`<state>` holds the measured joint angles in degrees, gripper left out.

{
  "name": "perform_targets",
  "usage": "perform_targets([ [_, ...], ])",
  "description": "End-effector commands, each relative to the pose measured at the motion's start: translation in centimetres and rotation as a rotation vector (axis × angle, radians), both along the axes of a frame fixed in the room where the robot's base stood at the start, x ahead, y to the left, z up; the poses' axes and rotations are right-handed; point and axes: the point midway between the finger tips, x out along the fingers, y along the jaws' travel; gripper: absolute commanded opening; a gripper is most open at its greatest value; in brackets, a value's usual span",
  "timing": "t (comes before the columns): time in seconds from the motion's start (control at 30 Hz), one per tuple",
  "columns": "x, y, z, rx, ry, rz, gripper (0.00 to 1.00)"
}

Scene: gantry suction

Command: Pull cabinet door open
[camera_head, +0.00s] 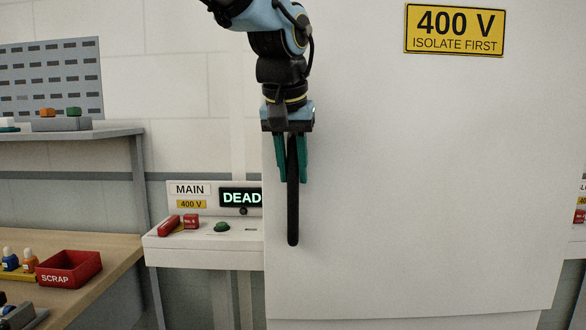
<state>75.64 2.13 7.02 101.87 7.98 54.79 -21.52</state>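The cabinet door (420,200) is a large plain white panel filling the right half of the view. A yellow sign (455,30) reading "400 V ISOLATE FIRST" is on its upper part. A long black vertical handle (293,220) stands near the door's left edge. My gripper (292,180) points down over the handle, with one teal finger on each side of its upper part. The fingers look closed against the handle, whose lower half sticks out below them. I cannot tell whether the door stands slightly ajar.
Left of the door, a white console (205,250) shows "MAIN 400 V", a lit "DEAD" display (240,198) and a green button (222,227). A wooden bench with a red SCRAP bin (69,268) and a grey shelf (80,134) are at far left.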

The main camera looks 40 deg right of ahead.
Motion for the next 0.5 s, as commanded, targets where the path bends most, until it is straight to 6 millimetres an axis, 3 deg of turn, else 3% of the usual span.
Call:
perform_targets([
  [0.03, 0.0, 0.0, 0.01, 0.0, 0.0, 0.0, 0.22],
  [0.23, 0.0, 0.0, 0.03, 0.0, 0.0, 0.0, 0.0],
  [0.5, 0.0, 0.0, 0.04, -0.001, -0.001, 0.0, 0.0],
])
